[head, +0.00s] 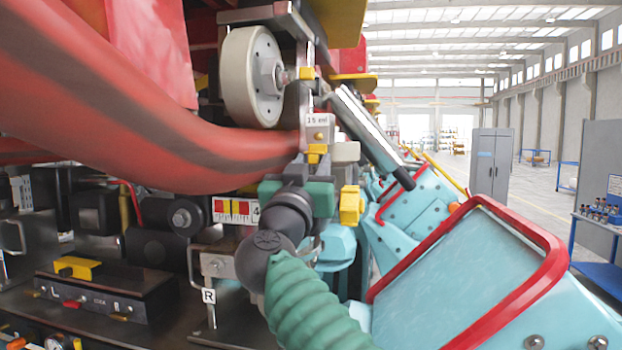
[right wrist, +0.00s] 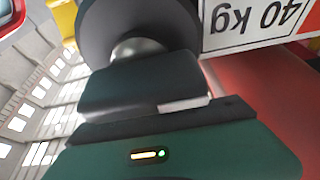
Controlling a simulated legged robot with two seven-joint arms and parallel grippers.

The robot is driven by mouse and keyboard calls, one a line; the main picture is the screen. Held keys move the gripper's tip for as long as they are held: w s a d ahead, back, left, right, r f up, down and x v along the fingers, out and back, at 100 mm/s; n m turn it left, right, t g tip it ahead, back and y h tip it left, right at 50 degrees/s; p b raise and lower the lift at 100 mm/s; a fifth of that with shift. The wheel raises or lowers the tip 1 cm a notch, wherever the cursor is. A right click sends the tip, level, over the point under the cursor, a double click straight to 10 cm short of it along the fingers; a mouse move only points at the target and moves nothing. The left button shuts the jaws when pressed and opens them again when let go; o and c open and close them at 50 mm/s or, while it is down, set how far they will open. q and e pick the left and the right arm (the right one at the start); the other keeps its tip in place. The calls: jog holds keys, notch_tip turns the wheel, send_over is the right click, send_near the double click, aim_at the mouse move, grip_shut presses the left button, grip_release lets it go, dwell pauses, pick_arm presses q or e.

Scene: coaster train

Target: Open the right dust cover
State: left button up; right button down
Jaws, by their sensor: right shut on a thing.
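My right gripper (head: 298,170), green and dark grey, is raised near the middle of the head view, beside a small yellow part (head: 317,152) below a metal plate. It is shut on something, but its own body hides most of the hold. In the right wrist view its dark jaws (right wrist: 145,85) sit close together below a shiny round metal part (right wrist: 140,46) and a dark disc (right wrist: 135,15). A white label marked R (head: 208,296) hangs below a metal bracket (head: 215,265) to the left. I cannot tell which part is the right dust cover. My left gripper is out of view.
A thick red tube (head: 200,135) crosses the upper left. A pale wheel (head: 250,77) hangs above my gripper. A weight sign (head: 236,210) is close on the left. Light-blue seats with red bars (head: 555,245) stand at right. A box with a yellow handle (head: 78,267) is lower left.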

jog(key=c, duration=1.4)
grip_release()
jog(key=shift+o, duration=0.4)
jog(key=shift+w+a+f, duration=0.1)
